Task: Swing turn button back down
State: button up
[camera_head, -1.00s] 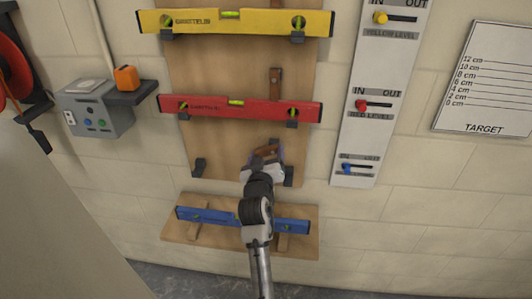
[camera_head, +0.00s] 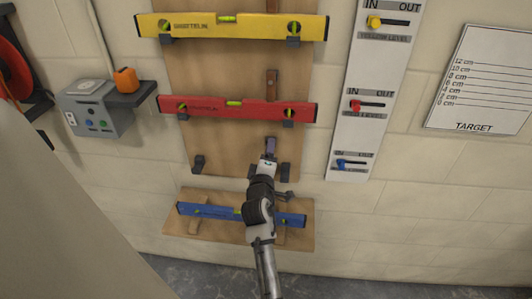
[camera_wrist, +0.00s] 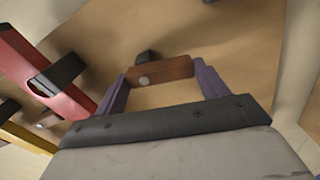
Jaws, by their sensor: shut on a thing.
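The turn button is a small reddish-brown wooden block with a round screw head, seen in the wrist view (camera_wrist: 172,69). It lies between the two purple fingers of my gripper (camera_wrist: 162,72), which is shut on it. In the head view my gripper (camera_head: 270,147) is at the lower part of the brown backboard (camera_head: 225,150), below the red level (camera_head: 215,108). There the gripper hides most of the button, so its exact angle is unclear. A dark bracket (camera_wrist: 147,57) shows just behind the button.
The yellow level (camera_head: 200,27) and red level rest on dark brackets. A similar wooden button (camera_head: 272,83) stands upright above the red level. The blue level (camera_head: 215,213) lies on a lower wooden board, partly behind my arm. An IN/OUT panel (camera_head: 368,70) is at the right.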

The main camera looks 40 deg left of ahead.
jog(key=shift+d+f+n, duration=0.1)
jog(key=shift+d+n, duration=0.05)
jog(key=shift+n, duration=1.15)
jog(key=shift+w, duration=0.1)
jog(key=o, duration=1)
jog(key=shift+d, duration=0.1)
jog(key=b+v, duration=0.4)
jog(key=v, duration=1)
jog(key=shift+a, duration=0.25)
